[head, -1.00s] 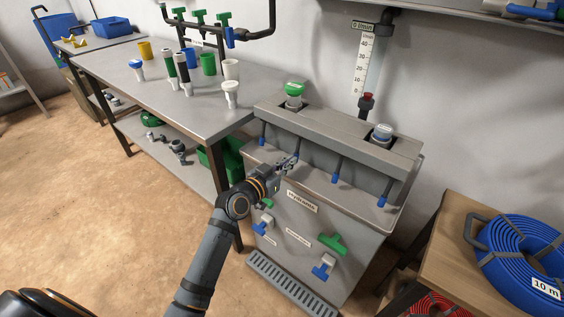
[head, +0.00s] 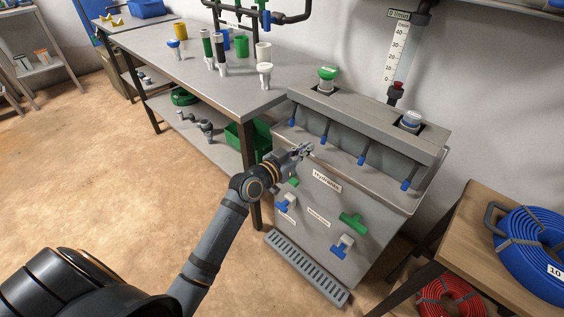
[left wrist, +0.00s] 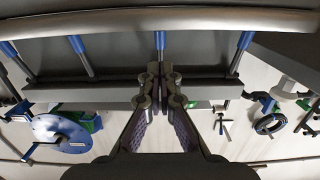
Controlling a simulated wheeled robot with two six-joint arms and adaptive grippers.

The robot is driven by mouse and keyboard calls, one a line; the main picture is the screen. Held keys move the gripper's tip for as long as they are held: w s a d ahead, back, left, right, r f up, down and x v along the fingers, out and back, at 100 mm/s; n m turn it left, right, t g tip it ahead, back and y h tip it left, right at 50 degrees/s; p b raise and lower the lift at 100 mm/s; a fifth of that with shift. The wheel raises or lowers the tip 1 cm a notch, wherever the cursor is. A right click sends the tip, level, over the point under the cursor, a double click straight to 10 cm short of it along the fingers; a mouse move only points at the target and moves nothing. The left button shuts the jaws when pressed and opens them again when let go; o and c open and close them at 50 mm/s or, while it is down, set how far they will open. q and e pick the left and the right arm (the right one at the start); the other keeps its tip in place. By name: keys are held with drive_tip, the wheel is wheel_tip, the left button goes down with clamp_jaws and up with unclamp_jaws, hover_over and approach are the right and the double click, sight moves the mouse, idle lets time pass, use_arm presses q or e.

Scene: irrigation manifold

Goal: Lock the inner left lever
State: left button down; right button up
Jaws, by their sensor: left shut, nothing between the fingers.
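The grey manifold cabinet (head: 330,215) has a row of blue-tipped levers along its upper front. The inner left lever (head: 325,136) is second from the left, its blue tip pointing down toward the front edge, much like its neighbours. In the left wrist view, which looks upside down, this lever (left wrist: 160,45) is the middle one, in line with my fingers. My left gripper (head: 303,151) is shut and empty, just left of and in front of the lever in the head view, seemingly apart from it. In the wrist view its fingertips (left wrist: 160,88) are together. My right gripper is out of view.
The outer left lever (head: 292,120) and the inner right lever (head: 362,157) stand close on either side. Green and blue valve handles (head: 352,222) stick out of the cabinet front below. A workbench (head: 190,75) with cups is at left, a hose table (head: 460,230) at right.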

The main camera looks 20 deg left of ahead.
use_arm(q)
drive_tip(key=p+v, duration=0.2)
drive_tip(key=v, duration=0.5)
drive_tip(key=shift+s+r, duration=0.2)
drive_tip(key=shift+r, duration=0.1)
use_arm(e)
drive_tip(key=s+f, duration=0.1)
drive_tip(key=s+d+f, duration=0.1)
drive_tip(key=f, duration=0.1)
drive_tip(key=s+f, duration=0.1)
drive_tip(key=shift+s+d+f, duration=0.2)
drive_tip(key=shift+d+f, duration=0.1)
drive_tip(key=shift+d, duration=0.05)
use_arm(q)
drive_tip(key=shift+a, duration=0.2)
